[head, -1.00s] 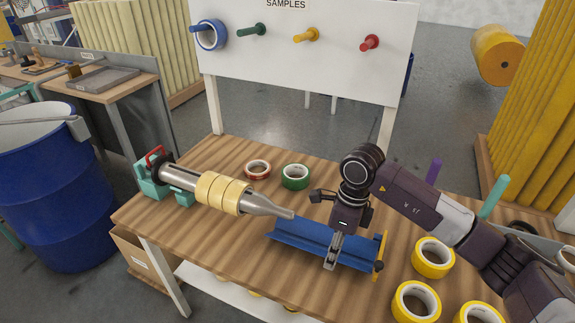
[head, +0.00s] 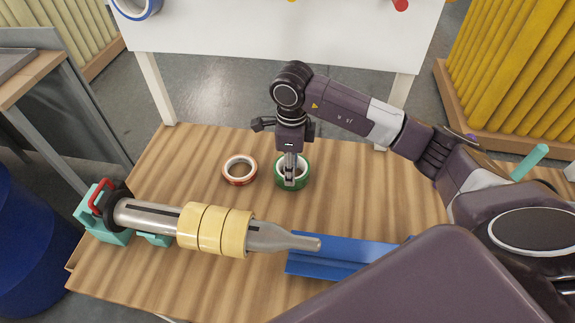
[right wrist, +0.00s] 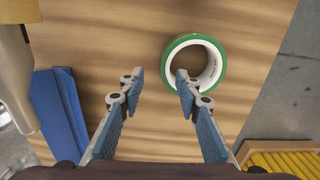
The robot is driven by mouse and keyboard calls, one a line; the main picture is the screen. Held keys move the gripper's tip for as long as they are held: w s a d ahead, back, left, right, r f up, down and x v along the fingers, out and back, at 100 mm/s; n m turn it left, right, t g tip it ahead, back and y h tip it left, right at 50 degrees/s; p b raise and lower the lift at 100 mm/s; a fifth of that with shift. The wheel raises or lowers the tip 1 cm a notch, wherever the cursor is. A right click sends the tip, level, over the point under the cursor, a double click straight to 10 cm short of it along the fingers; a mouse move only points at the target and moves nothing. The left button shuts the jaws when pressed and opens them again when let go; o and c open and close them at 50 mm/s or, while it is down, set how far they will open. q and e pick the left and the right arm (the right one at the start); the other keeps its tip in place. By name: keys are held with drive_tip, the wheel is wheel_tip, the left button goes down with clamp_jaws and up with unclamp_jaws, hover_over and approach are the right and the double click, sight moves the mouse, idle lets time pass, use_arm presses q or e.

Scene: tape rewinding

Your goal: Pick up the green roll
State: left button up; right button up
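The green roll (head: 306,177) lies flat on the wooden table beside the red roll. My right gripper (head: 290,182) points down over it and hides its middle in the head view. In the right wrist view the green roll (right wrist: 195,40) is right of centre. The gripper (right wrist: 160,74) is open there with nothing held. Its right fingertip overlaps the roll's opening and its left fingertip is outside, left of the roll. I cannot tell how high the fingertips are above it. My left gripper is not in view.
A red roll (head: 240,181) lies just left of the green one. A metal spindle (head: 275,239) carries cream rolls (head: 215,230), with a blue trough (head: 325,260) at its tip. A white sample board (head: 260,30) stands behind. Bare table (head: 365,190) lies to the right.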

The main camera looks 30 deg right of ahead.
drive_tip(key=shift+f+p, duration=0.55)
drive_tip(key=shift+f, duration=0.4)
drive_tip(key=shift+w+f+p, duration=0.25)
drive_tip(key=shift+f+p, duration=0.15)
drive_tip(key=shift+f, duration=0.4)
drive_tip(key=shift+w+f, duration=0.2)
drive_tip(key=shift+f, duration=1.05)
drive_tip(key=c, duration=0.4)
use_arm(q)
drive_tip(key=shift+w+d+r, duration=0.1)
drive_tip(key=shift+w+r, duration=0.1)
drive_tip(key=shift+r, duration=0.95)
use_arm(e)
clamp_jaws()
